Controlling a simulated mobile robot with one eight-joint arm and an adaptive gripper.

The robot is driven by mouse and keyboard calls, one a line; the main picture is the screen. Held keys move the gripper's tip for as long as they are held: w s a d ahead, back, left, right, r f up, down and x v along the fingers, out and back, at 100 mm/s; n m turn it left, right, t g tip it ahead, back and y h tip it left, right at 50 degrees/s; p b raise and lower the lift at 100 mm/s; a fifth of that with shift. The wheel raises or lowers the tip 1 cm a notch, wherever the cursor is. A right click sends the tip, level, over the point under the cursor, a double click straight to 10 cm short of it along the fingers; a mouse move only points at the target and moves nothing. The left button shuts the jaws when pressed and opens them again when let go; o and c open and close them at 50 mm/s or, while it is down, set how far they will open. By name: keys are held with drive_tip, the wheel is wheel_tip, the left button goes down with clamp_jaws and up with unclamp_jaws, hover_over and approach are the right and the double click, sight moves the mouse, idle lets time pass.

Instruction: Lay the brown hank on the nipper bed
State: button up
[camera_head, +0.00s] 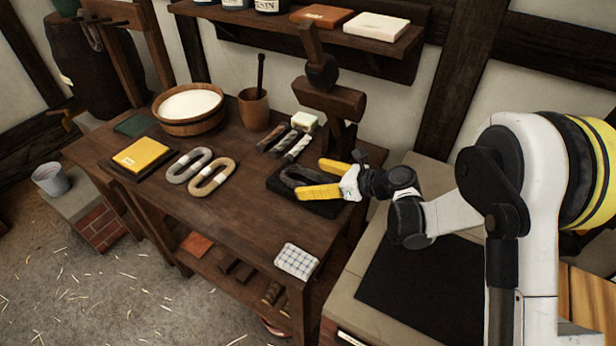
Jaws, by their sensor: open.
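A dark brown hank (291,174), a looped bundle, lies on a black slab (333,211) at the right end of the workbench. The slab sits below the wooden nipper post and looks like its bed, though I cannot be sure. My gripper (311,176) is open, with its yellow fingers spread apart over the slab. The hank's right part lies between the fingers or below them; contact is hard to tell. The gripper partly hides the hank and slab. A grey hank (179,173) and a tan hank (200,188) lie side by side left of it.
The wooden nipper frame (334,102) stands close behind my gripper. A bowl of white stuff (188,123), a wooden cup (253,112), short dark-and-pale bundles (276,142) and a yellow block (141,154) occupy the bench. A checked cloth (297,262) lies at its front corner. The front middle is clear.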

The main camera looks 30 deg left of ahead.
drive_tip(key=w+p+v, duration=0.1)
drive_tip(key=p+v, duration=0.1)
drive_tip(key=v, duration=0.8)
drive_tip(key=shift+s+d, duration=0.25)
drive_tip(key=shift+s, duration=0.3)
drive_tip(key=shift+w+r, duration=0.1)
drive_tip(key=shift+r, duration=0.1)
